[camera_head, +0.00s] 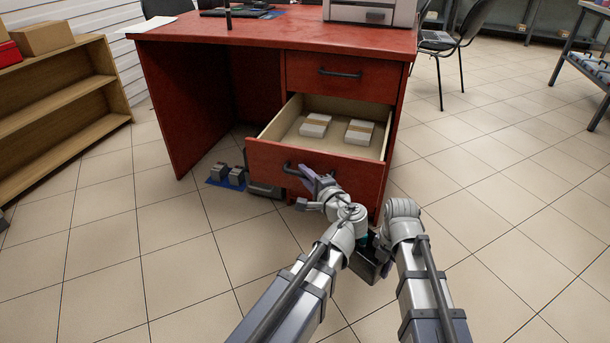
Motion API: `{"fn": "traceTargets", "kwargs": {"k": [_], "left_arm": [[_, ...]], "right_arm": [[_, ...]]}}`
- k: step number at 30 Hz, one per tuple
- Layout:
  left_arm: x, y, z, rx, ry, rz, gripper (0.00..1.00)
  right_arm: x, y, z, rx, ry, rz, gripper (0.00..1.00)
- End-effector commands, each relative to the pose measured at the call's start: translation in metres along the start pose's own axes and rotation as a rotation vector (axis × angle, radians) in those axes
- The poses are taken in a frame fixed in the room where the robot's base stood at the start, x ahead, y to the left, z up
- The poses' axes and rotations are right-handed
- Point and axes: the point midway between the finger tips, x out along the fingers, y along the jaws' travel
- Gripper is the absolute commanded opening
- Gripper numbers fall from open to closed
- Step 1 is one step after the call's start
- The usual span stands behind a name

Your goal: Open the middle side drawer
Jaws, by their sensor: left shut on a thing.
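The red desk (270,34) stands ahead of me with a column of drawers on its right side. The middle side drawer (330,171) is pulled out, showing its pale inside with two small white packs (315,125) with brown bands. My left gripper (297,170) is at the drawer's dark handle (286,165) and shut on it; the gripper and wrist cover part of the handle and front. My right gripper (370,265) hangs low, right of my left wrist, partly hidden by my arms; its jaws are not clear.
The top drawer (340,75) is shut. A blue mat with grey metal items (228,174) lies on the floor left of the drawer. A wooden shelf (60,110) stands at left, a chair (460,40) behind right. The tiled floor at right is clear.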

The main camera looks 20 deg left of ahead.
Motion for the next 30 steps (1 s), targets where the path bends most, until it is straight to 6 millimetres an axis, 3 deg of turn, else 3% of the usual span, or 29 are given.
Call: {"fn": "traceTargets", "kwargs": {"k": [11,12,19,30], "left_arm": [[0.0002,0.0000,-0.0004,0.000,0.001,0.000,0.00],[0.0002,0.0000,-0.0004,0.000,0.001,0.000,0.23],[0.0001,-0.0002,-0.0002,0.000,0.000,-0.001,0.49],[-0.0006,-0.0008,0.0014,0.000,0.000,-0.001,0.50]], "right_arm": [[0.0000,0.0001,0.0001,0.000,0.000,0.000,0.00],[0.0000,0.0001,0.0001,0.000,0.000,0.000,0.00],[-0.0001,0.0001,0.0001,0.000,0.000,0.000,0.00],[-0.0008,0.0000,0.0001,0.000,0.000,0.000,0.00]]}}
